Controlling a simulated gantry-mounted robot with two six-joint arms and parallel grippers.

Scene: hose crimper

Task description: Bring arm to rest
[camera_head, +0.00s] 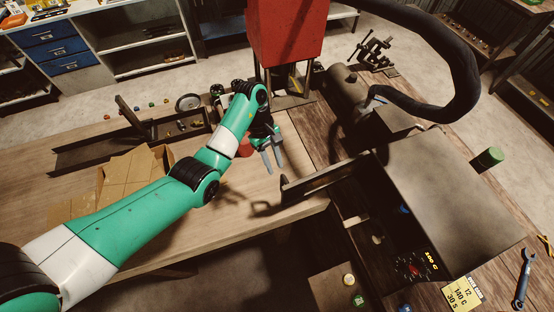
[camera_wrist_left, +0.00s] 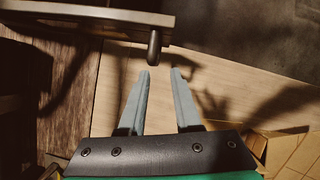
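My left arm reaches in from the lower left of the head view, over the wooden table (camera_head: 110,150). Its gripper (camera_head: 273,166) is above the table, just left of the grey machine's open flap (camera_head: 320,180). The two grey fingers are apart with nothing between them. In the left wrist view the gripper (camera_wrist_left: 161,76) also shows open and empty, with its fingertips pointing at a dark peg (camera_wrist_left: 154,46) under a flat panel (camera_wrist_left: 85,18). I cannot tell whether the fingers touch the peg. My right gripper is in neither view.
A grey box machine (camera_head: 440,190) with a red-lit dial stands at the right. A red machine (camera_head: 287,30) stands behind the gripper, and a thick black hose (camera_head: 455,60) arches at upper right. An open cardboard box (camera_head: 135,172) lies left of the arm. Bare tabletop shows between.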

